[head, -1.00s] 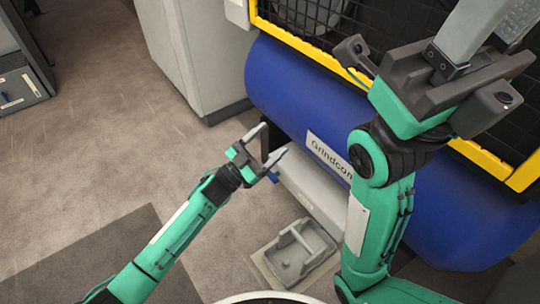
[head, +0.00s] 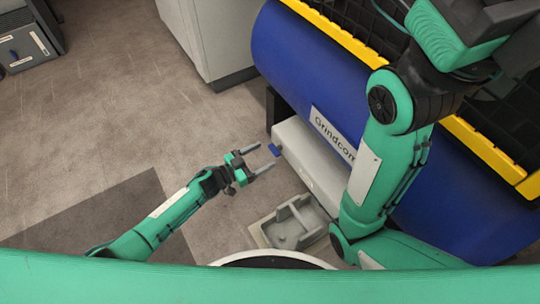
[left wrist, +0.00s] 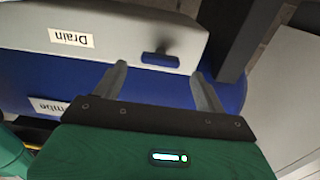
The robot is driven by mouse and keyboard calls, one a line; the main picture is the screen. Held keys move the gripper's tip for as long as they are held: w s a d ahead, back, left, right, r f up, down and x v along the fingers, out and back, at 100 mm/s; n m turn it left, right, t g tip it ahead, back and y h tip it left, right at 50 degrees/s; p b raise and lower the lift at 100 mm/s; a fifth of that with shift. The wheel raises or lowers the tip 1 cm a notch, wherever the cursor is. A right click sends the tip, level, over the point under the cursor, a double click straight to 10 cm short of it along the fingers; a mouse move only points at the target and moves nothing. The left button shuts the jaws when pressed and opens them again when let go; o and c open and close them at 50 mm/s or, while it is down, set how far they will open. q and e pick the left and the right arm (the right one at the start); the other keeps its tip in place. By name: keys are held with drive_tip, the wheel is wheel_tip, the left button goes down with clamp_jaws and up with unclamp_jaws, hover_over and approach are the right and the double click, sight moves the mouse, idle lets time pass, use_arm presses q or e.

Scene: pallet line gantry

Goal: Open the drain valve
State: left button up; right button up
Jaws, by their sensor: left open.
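The drain valve's small blue handle (head: 275,150) sits at the left end of a pale grey housing (head: 308,162) under the blue tank. In the left wrist view the blue handle (left wrist: 160,59) lies crosswise on the housing, near a "Drain" label (left wrist: 71,38) that reads upside down. My left gripper (head: 265,158) is open and empty. Its fingers point toward the handle end of the housing. In the left wrist view the handle shows between and beyond the two fingertips (left wrist: 158,70), apart from them. My right gripper's jaws do not show.
The blue tank (head: 290,65) carries a "Grindcom..." label and a yellow-edged black guard (head: 485,150). A grey tray (head: 296,222) lies on the floor below the housing. A grey cabinet (head: 215,40) stands behind. Open floor lies to the left.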

sight(272, 151)
use_arm(q)
drive_tip(key=b+x, duration=0.1)
drive_tip(key=x, duration=0.1)
drive_tip(key=shift+w+d+f, duration=0.15)
drive_tip(key=shift+w+d, duration=0.05)
drive_tip(key=shift+d, duration=0.05)
drive_tip(key=shift+w+d, duration=0.35)
drive_tip(key=shift+d, duration=0.15)
drive_tip(key=c, duration=1)
